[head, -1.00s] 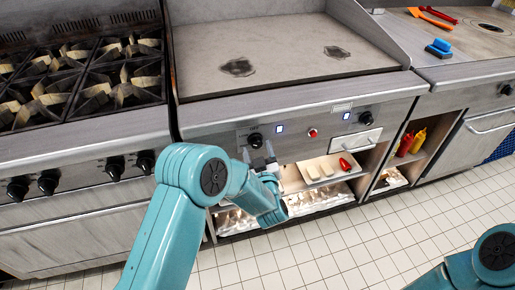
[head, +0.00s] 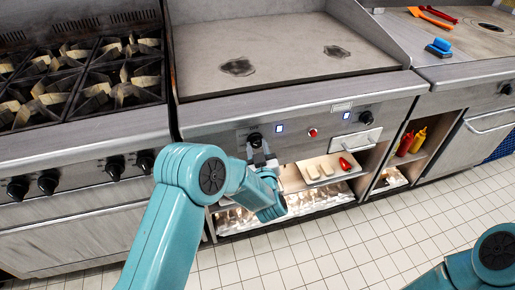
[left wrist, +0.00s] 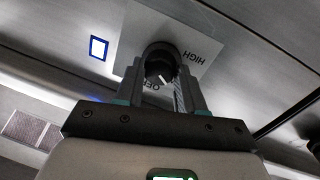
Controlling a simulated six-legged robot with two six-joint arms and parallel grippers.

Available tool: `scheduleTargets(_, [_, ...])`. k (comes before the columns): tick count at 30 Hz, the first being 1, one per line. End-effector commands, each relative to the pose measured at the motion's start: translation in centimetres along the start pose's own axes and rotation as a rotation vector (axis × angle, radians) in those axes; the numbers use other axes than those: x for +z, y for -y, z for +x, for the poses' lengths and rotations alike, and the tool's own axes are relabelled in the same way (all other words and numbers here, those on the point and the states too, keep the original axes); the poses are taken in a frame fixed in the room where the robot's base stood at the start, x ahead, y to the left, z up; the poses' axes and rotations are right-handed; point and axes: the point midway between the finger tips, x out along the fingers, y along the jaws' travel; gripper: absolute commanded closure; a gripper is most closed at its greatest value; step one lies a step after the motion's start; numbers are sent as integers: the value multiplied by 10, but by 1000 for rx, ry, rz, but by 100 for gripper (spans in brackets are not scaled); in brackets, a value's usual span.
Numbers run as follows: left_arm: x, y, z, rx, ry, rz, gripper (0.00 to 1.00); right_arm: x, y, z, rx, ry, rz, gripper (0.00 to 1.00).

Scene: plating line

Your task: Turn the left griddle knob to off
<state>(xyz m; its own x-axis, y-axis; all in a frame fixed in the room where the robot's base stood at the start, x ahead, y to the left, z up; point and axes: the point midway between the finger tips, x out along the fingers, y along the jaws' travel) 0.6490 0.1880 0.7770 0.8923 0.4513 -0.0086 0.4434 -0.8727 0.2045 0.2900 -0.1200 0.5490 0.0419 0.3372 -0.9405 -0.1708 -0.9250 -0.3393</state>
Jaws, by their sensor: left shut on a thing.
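The left griddle knob (head: 255,138) is black and sits on the griddle's front panel, left of a blue-lit square. My left gripper (head: 259,149) is shut on the knob from the front. In the left wrist view its fingers (left wrist: 162,86) stand on both sides of it. My right gripper is out of view.
A red button (head: 313,132) and a right griddle knob (head: 366,118) share the panel. Below is an open shelf with a tray (head: 304,177). A range with black knobs (head: 48,182) stands at the left. Tiled floor in front is clear.

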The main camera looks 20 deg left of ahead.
Motion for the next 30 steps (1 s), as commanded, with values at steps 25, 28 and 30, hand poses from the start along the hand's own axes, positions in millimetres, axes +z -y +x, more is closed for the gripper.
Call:
scheduleTargets(25, [-4,-4,0,-22,85,710,92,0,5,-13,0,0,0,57])
scheduleTargets(28, [-4,-4,0,-25,93,784,92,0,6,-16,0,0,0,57])
scheduleTargets(30, [-4,-4,0,-26,99,831,92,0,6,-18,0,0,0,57])
